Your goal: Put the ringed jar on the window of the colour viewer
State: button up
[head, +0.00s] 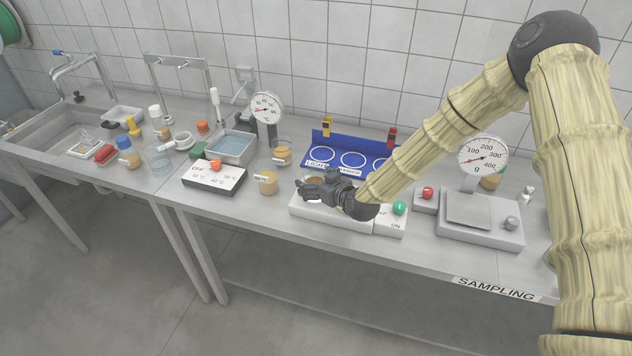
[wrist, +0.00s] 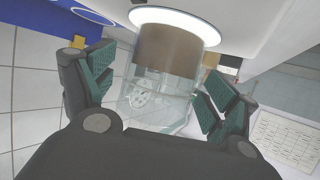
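The colour viewer is a white box (head: 345,215) at the front of the bench, largely behind my gripper in the head view. Its round window (wrist: 172,16) glows white in the wrist view. A clear glass jar (wrist: 165,75) with brown contents has its filled end against the window and looks upright on it. I cannot make out a ring on it. My gripper (head: 308,187) is low over the viewer. In the wrist view its fingers (wrist: 160,80) stand either side of the jar, with a gap visible at the left finger, so it looks open.
A labelled jar (head: 268,182) and the heater box (head: 214,177) stand left of the viewer. A green knob (head: 399,208) is at its right, beside a scale (head: 480,215). A blue rack with white circles (head: 352,160) stands behind. The bench front edge is close.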

jog(key=shift+r, duration=0.2)
jog(key=b+v, duration=0.3)
jog(key=v, duration=0.9)
jog(key=shift+b, duration=0.3)
jog(key=shift+f, duration=0.1)
